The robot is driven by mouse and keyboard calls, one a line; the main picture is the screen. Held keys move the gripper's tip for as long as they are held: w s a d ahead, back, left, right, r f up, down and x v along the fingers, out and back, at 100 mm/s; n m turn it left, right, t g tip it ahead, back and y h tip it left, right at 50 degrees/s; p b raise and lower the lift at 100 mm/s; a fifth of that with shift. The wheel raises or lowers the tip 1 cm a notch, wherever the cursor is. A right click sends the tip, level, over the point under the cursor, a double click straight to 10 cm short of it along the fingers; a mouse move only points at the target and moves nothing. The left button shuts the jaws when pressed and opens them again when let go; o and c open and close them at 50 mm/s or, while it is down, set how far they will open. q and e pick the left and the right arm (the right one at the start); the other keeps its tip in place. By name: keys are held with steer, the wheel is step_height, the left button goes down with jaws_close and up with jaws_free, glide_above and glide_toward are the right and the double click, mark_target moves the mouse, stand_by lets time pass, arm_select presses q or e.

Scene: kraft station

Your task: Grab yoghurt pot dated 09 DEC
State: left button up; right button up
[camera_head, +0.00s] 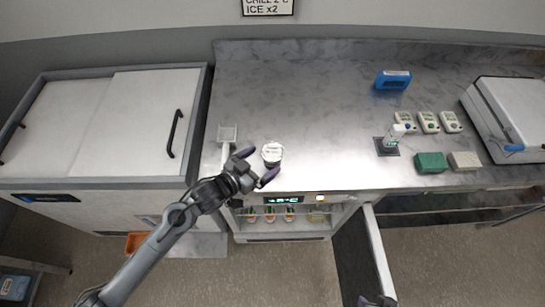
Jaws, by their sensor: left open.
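A small white-lidded yoghurt pot (272,153) stands on the steel counter near its front edge. Dark marks show on its lid, but the date is too small to read. My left gripper (262,167) is open beside the pot, one finger behind its left side and one in front of it. I cannot tell whether the fingers touch it. Several more pots (269,214) stand on the shelf of the lit fridge below the counter. Part of my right gripper (377,301) may show at the bottom edge, too cut off to read.
The fridge door (365,255) stands open to the right of the fridge. A white scoop (227,134) lies left of the pot. The middle is clear.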

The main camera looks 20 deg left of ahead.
mark_target(267, 156)
arm_select(q)
steer(key=shift+x, duration=2.9)
steer(key=shift+a+r, duration=0.1)
steer(key=shift+c, duration=0.5)
steer(key=c, duration=1)
